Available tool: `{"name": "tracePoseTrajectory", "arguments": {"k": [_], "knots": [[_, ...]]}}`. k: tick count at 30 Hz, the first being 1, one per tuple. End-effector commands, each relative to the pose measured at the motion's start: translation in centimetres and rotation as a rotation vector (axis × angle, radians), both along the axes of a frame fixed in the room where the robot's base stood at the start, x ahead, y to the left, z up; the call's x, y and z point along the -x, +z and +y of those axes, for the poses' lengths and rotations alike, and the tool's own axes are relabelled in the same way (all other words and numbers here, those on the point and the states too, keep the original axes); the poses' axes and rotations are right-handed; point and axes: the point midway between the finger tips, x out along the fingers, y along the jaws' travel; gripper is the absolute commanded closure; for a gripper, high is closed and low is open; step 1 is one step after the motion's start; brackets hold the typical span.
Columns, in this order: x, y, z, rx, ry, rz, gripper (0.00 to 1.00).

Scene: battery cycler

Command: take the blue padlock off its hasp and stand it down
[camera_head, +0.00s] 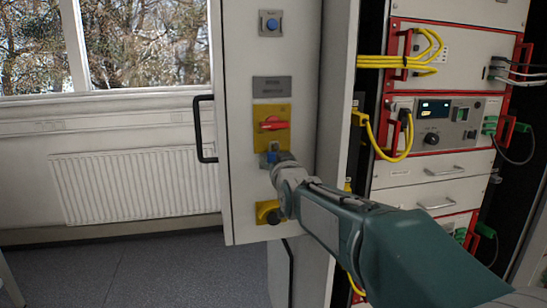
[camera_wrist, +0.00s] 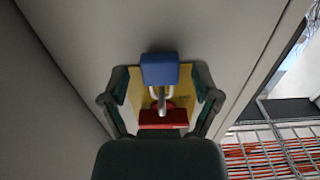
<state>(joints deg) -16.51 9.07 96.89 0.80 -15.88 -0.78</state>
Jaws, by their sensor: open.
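The blue padlock (camera_wrist: 160,70) hangs on the cabinet door front below the red switch handle (camera_wrist: 162,118), which sits on a yellow plate. Its grey shackle (camera_wrist: 161,98) runs from the blue body toward the red handle. The hasp itself cannot be made out. In the wrist view my gripper (camera_wrist: 160,80) is open, with one finger on each side of the padlock and a gap on both sides. In the head view my gripper (camera_head: 272,158) is at the padlock (camera_head: 266,160), which it partly hides. The red handle (camera_head: 273,123) shows just above.
A yellow-and-black rotary knob (camera_head: 268,213) sits just below my gripper. A black door handle (camera_head: 200,130) sticks out at the left. A rack with yellow cables (camera_head: 395,62) stands at the right. Open floor (camera_head: 140,270) lies at the lower left.

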Motion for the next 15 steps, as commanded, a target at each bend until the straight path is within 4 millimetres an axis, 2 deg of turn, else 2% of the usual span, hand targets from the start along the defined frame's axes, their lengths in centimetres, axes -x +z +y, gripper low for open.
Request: {"name": "tracePoseTrajectory", "arguments": {"k": [3,4,5,6,8,15], "knots": [[0.01,0.01,0.02,0.000,0.000,0.000,0.20],[0.01,0.01,0.02,0.000,0.000,0.000,0.29],[0.01,0.01,0.01,0.000,0.000,0.000,0.42],[0.02,0.03,-0.01,0.000,0.000,0.000,0.60],[0.03,0.03,-0.01,0.000,0.000,0.000,0.85],[0.03,0.11,-0.02,0.000,0.000,-0.001,0.86]]}}
